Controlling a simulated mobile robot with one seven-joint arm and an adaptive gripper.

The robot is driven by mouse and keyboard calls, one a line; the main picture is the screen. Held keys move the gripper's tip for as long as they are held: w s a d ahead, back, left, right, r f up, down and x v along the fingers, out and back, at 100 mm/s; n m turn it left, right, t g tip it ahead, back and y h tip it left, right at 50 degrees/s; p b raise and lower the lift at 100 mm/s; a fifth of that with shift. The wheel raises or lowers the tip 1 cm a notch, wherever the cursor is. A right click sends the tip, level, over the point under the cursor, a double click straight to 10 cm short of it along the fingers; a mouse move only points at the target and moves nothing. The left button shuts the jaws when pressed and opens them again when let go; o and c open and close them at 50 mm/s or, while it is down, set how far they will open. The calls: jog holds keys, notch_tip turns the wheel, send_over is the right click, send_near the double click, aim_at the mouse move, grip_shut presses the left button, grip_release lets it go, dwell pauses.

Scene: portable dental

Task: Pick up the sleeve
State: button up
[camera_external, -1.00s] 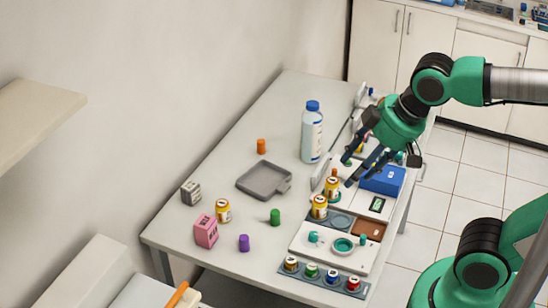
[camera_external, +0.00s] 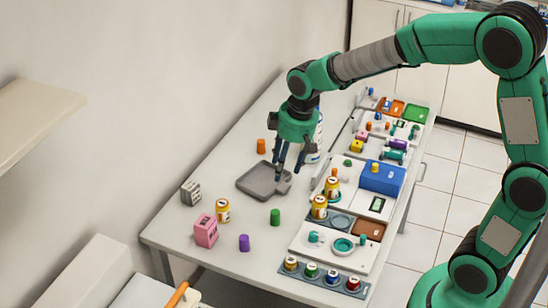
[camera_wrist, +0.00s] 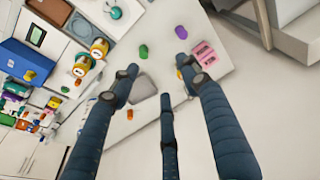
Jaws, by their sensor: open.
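No object is plainly marked as the sleeve; small coloured cylinders stand on the table. A green cylinder (camera_external: 275,217) and a purple cylinder (camera_external: 243,243) stand toward the front, and an orange one (camera_external: 261,146) stands behind the grey tray (camera_external: 252,192). In the wrist view the green (camera_wrist: 143,51), purple (camera_wrist: 181,32) and orange (camera_wrist: 129,115) ones also show. My gripper (camera_external: 288,172) points down over the right part of the tray, open and empty. Its three spread fingers (camera_wrist: 165,88) show in the wrist view, with part of the tray between them.
A white bottle (camera_external: 319,131) stands just behind my gripper, partly hidden. A pink box (camera_external: 206,231), a grey box (camera_external: 190,192) and a yellow jar (camera_external: 223,211) stand at left. A blue box (camera_external: 383,178) and crowded trays fill the right side. The table's front middle is fairly clear.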

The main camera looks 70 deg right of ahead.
jog(key=g, duration=0.1)
send_over(276, 212)
jog(key=s, duration=0.2)
notch_tip(276, 212, down, 15)
jog(key=shift+w+a+b, duration=0.1)
jog(key=shift+w+b, duration=0.05)
jog(key=shift+b, duration=0.25)
jog(key=shift+w+f+b, duration=0.2)
jog(key=shift+f+b, duration=0.1)
jog(key=shift+f, duration=1.1)
jog(key=shift+w+f+b, duration=0.15)
jog(key=shift+f+b, duration=0.1)
jog(key=shift+f, duration=1.2)
jog(key=shift+w+f+b, duration=0.2)
jog(key=shift+f+b, duration=0.1)
jog(key=shift+f, duration=1.1)
jog(key=shift+f, duration=0.2)
jog(key=shift+w+f+b, duration=0.25)
jog(key=shift+f+b, duration=0.15)
jog(key=shift+f, duration=0.8)
jog(key=shift+w+f+b, duration=0.2)
jog(key=shift+f+b, duration=0.2)
jog(key=shift+f, duration=0.75)
